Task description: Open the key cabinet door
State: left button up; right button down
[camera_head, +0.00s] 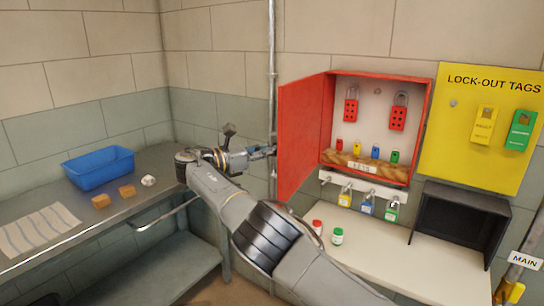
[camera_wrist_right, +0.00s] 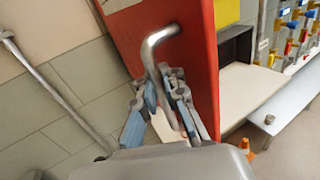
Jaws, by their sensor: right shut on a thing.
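The red key cabinet (camera_head: 429,115) hangs on the wall with its front open. Its red door (camera_head: 303,135) is swung out to the left, standing well away from the cabinet front; the door also fills the middle of the right wrist view (camera_wrist_right: 198,75). A bent metal handle (camera_wrist_right: 151,50) sticks out of the door. My right gripper (camera_head: 268,152) is beside the door's outer face. In the right wrist view its fingers (camera_wrist_right: 170,88) are closed around the handle. My left gripper is not seen.
A vertical pipe (camera_head: 272,60) runs down the wall behind the gripper. A pale shelf (camera_head: 400,255) with two small bottles and a black open box (camera_head: 462,215) lies below the cabinet. A metal bench (camera_head: 60,235) with a blue bin (camera_head: 98,167) stands left.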

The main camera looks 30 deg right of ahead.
jog(key=shift+a+f, duration=0.2)
jog(key=shift+f, duration=0.05)
jog(key=c, duration=1.7)
grip_release()
jog(key=shift+c, duration=0.2)
jog(key=shift+a+r, duration=0.15)
jog(key=shift+a, duration=0.1)
jog(key=shift+d, duration=0.1)
jog(key=shift+d+r, duration=0.1)
jog(key=shift+d, duration=0.05)
